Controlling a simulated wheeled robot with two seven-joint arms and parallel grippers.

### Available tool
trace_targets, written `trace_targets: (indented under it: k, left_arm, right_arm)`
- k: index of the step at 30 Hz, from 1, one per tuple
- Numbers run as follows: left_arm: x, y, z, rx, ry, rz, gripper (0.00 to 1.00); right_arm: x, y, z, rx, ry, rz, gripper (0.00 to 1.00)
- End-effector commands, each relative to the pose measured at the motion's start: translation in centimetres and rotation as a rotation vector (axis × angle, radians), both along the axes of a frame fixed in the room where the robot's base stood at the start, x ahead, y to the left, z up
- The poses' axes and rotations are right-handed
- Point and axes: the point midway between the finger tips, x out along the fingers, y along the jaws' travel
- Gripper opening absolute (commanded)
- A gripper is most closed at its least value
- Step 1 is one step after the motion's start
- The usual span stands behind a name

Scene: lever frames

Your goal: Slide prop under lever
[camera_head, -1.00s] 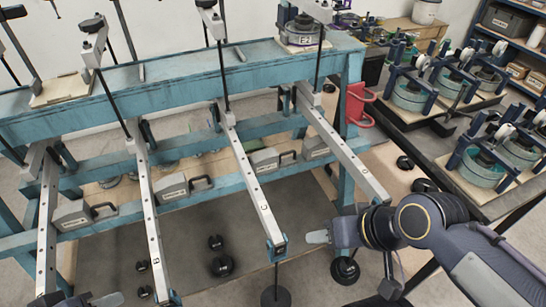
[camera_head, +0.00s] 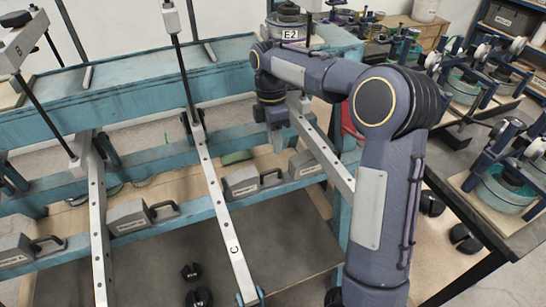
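Grey metal levers on a blue frame slope towards me. The lever marked C (camera_head: 225,232) is in the middle, another lever (camera_head: 97,225) is to its left, and a third (camera_head: 327,158) is partly behind my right arm. Grey block-like props with black handles rest on the blue lower rail: one (camera_head: 241,183) right of lever C, one (camera_head: 130,215) left of it, one (camera_head: 303,164) by the right lever. My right gripper (camera_head: 277,143) points down just left of the right lever's upper part, above the props. Its finger gap does not show clearly. My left gripper is out of view.
The blue upper beam (camera_head: 140,90) spans the frame behind the levers, with thin black rods rising to it. Black weights (camera_head: 198,297) lie on the floor below. A dark table (camera_head: 470,190) with teal devices stands at right.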

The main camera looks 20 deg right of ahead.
Motion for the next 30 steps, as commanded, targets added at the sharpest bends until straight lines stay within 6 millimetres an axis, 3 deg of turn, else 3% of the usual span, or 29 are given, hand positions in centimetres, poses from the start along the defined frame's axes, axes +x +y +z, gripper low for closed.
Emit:
trace_targets:
  k: [5, 18, 30]
  left_arm:
    - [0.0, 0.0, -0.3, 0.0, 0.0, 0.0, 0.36]
    - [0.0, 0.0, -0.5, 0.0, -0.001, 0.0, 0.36]
    - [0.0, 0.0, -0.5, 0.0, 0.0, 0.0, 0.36]
  right_arm:
    - [0.9, 0.2, -1.4, -0.005, 0.022, 0.06, 0.33]
    - [-0.4, 0.2, -7.5, -0.004, 0.022, 0.059, 0.33]
    - [-0.6, 0.3, -8.6, -0.003, 0.019, 0.058, 0.33]
